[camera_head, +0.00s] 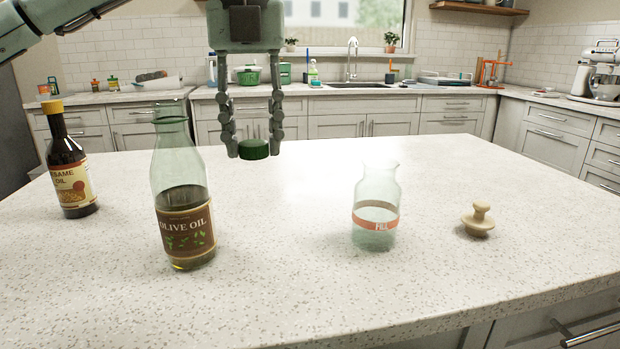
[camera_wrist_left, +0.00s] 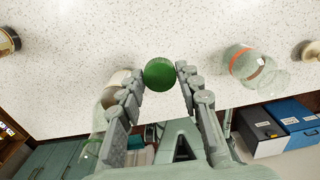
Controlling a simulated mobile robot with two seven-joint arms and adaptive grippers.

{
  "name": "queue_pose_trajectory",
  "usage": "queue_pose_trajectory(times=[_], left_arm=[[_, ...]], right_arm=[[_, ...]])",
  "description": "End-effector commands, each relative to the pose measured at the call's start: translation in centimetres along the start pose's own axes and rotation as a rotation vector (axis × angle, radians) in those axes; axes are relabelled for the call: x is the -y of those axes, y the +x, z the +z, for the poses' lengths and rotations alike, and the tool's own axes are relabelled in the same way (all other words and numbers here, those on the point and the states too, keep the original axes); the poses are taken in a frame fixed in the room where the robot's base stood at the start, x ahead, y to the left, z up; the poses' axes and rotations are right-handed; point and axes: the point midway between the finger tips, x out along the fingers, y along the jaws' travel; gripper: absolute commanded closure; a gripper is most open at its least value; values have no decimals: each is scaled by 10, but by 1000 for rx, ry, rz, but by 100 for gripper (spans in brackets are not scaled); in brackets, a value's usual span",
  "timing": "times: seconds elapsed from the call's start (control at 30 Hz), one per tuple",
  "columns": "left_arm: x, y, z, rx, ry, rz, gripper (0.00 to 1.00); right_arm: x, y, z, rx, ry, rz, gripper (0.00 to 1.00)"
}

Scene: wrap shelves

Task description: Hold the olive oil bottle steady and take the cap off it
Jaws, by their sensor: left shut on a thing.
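The olive oil bottle (camera_head: 184,222) stands upright and uncapped on the left half of the counter, partly full. Its green cap (camera_head: 253,149) is held between the fingertips of my left gripper (camera_head: 252,140), in the air to the right of the bottle's neck and apart from it. The cap also shows as a green disc in the left wrist view (camera_wrist_left: 160,74), between the two fingers. In the left wrist view the bottle (camera_wrist_left: 112,102) is partly hidden behind the gripper's left finger. My right gripper is in neither view.
A sesame oil bottle (camera_head: 69,170) stands at the far left. A glass carafe (camera_head: 376,215) with an orange band is right of centre, and a beige knobbed stopper (camera_head: 478,219) lies to its right. The counter (camera_head: 300,270) between olive oil and carafe is clear.

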Motion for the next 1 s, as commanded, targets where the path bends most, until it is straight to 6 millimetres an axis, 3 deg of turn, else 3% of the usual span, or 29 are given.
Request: queue_pose_trajectory(times=[0.17,0.6,0.87,1.0], left_arm=[[10,7,6,-2,3,1,100],[85,60,58,-2,0,1,100],[96,76,68,-1,1,0,100],[95,95,67,-3,1,1,100]], right_arm=[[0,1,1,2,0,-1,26],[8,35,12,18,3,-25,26],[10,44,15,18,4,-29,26],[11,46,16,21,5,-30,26]])
